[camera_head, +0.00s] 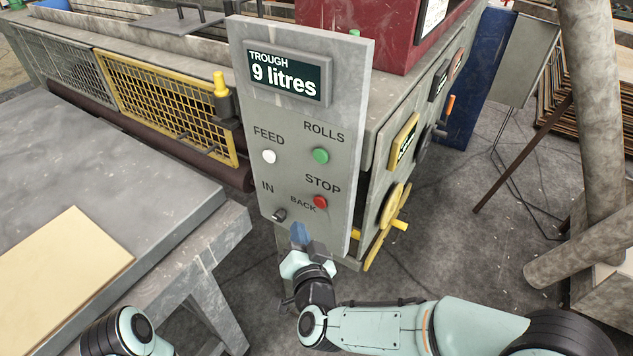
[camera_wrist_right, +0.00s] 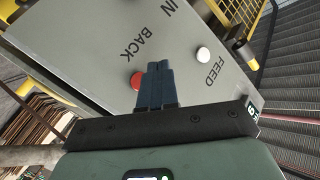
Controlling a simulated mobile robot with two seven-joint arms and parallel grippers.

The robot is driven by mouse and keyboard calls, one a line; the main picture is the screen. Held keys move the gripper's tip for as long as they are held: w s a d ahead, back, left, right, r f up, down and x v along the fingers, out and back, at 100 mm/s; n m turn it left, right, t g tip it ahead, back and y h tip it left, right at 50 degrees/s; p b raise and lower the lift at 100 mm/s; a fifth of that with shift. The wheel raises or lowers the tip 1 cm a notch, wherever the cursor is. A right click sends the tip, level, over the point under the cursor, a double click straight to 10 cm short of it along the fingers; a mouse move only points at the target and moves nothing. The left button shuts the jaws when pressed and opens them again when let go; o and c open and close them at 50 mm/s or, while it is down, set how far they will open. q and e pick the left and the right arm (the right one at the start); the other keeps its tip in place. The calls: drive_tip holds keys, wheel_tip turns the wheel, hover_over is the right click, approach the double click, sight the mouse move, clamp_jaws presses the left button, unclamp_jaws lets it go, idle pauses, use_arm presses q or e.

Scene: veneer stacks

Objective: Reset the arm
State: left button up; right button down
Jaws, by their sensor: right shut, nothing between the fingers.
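My right gripper (camera_head: 299,232) is shut and empty, its blue fingers together just in front of the lower edge of the grey control panel (camera_head: 268,203). In the right wrist view the shut fingers (camera_wrist_right: 157,75) point at the panel (camera_wrist_right: 180,45). There they overlap the edge of the red button (camera_wrist_right: 137,80); I cannot tell whether they touch the panel. The head view shows the red STOP button (camera_head: 320,202), the green ROLLS button (camera_head: 320,155), the white FEED button (camera_head: 269,157) and a small dark lever (camera_head: 279,215). Only a part of my left arm shows at the bottom left; its gripper is out of view.
The panel display (camera_head: 285,78) reads "TROUGH 9 litres". A grey table (camera_head: 190,195) with a pale veneer sheet (camera_head: 60,260) stands at left. A yellow mesh guard (camera_head: 165,105) is behind it.

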drive_tip(key=s+d+f+n+g+p, duration=0.1)
drive_tip(key=s+d+f+g+p, duration=0.15)
drive_tip(key=f, duration=0.65)
drive_tip(key=s+d+f+g+p, duration=0.2)
drive_tip(key=s+d+f+g, duration=0.15)
drive_tip(key=f, duration=0.45)
drive_tip(key=s+d+f+n+g+p, duration=0.1)
drive_tip(key=s+d+f+g+p, duration=0.15)
drive_tip(key=f, duration=0.65)
drive_tip(key=s+d+f+g+p, duration=0.1)
drive_tip(key=s+f+g, duration=0.1)
drive_tip(key=s, duration=0.5)
drive_tip(key=s+d+f+g+p, duration=0.1)
drive_tip(key=s+d+f+g, duration=0.1)
drive_tip(key=s, duration=0.5)
drive_tip(key=s+d+f+g+y+p, duration=0.1)
drive_tip(key=s+f+g, duration=0.3)
drive_tip(key=s, duration=0.3)
drive_tip(key=shift+s+d+f+g+p, duration=0.15)
drive_tip(key=shift+s+g+p, duration=0.05)
drive_tip(key=shift+g+p, duration=0.15)
drive_tip(key=shift+w, duration=0.15)
